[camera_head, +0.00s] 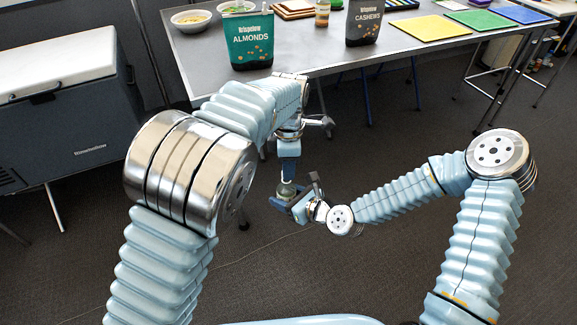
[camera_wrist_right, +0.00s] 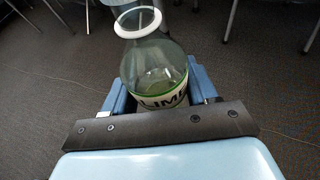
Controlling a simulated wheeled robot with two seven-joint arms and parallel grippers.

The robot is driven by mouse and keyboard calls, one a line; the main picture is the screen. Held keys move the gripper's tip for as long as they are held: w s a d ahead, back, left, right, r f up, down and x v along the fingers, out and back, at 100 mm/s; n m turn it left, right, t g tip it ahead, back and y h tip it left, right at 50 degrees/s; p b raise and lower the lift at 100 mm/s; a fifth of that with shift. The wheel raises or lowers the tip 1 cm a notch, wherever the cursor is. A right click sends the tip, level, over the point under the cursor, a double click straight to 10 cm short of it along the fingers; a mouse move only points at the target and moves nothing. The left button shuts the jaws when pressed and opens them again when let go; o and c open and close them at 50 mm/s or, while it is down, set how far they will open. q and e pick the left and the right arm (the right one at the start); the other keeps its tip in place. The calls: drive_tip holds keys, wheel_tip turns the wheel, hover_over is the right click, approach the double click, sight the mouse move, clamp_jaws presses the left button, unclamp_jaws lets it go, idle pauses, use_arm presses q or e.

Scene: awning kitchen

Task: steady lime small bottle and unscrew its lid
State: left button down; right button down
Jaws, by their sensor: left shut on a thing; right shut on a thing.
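The lime small bottle (camera_wrist_right: 158,72) is clear greenish glass with a white ring at its neck and a "LIME" label. It stands between the fingers of my right gripper (camera_wrist_right: 158,100), which is shut on its body. Its top is cut off in the right wrist view. In the head view, the bottle (camera_head: 286,188) is small and mostly hidden between the grippers. My left gripper (camera_head: 287,178) points down from above and is shut at the bottle's top. The lid is hidden there. My right gripper also shows in the head view (camera_head: 288,196), below the left one.
Both grippers are in open space over the dark floor, in front of the grey table (camera_head: 300,55). An almonds bag (camera_head: 249,42) and a cashews bag (camera_head: 364,22) stand near the table's front edge. A cooler box (camera_head: 65,95) stands at the left.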

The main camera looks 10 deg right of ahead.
use_arm(q)
drive_tip(key=shift+r, duration=0.75)
drive_tip(key=shift+r, duration=0.1)
